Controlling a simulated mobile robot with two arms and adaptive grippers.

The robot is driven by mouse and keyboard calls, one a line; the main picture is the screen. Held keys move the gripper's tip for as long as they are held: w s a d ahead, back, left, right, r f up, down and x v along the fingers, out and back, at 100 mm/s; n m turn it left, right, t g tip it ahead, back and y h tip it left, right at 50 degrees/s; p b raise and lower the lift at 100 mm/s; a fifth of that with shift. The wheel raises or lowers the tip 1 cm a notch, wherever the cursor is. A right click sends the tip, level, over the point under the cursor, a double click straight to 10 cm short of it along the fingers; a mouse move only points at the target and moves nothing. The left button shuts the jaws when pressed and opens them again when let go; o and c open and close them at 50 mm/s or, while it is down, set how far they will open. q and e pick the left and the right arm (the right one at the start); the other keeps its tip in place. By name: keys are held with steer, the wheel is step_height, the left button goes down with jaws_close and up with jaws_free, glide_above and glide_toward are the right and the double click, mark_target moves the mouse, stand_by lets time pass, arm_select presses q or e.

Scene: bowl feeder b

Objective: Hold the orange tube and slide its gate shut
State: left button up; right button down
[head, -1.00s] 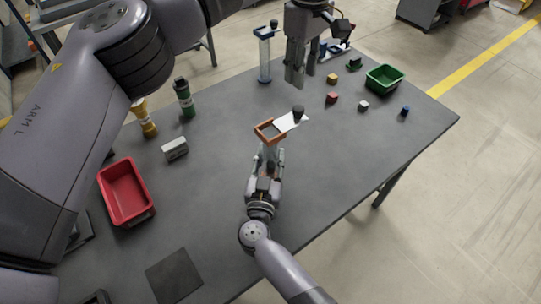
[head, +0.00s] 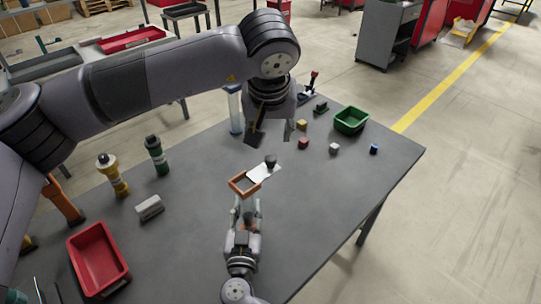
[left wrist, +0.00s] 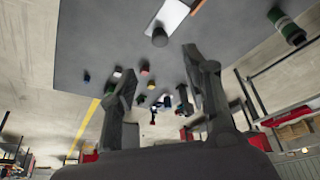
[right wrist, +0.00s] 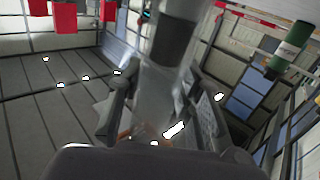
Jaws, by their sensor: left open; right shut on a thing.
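The orange tube (head: 243,183) stands upright, its square orange rim at the top; most of its body is hidden by my right gripper. Its white gate plate (head: 263,172) sticks out to the far right of the rim, with a black knob (head: 270,160) at its outer end. My right gripper (head: 247,209) is shut on the tube below the rim. My left gripper (head: 272,138) is open and empty, beyond and above the knob. In the left wrist view the knob (left wrist: 160,37) and plate (left wrist: 172,14) lie past the parted fingers, apart from them.
A blue-based clear tube (head: 235,110) stands behind my left arm. Yellow (head: 113,177) and green (head: 156,156) tubes stand left, near a grey block (head: 149,207) and red bin (head: 99,268). Small cubes and a green bin (head: 351,120) are at the right. The table's right middle is clear.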

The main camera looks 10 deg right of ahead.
mark_target(270, 159)
arm_select(q)
steer(key=x, duration=1.2)
steer(key=shift+c, duration=0.4)
steer(key=shift+r, duration=0.1)
jaws_close()
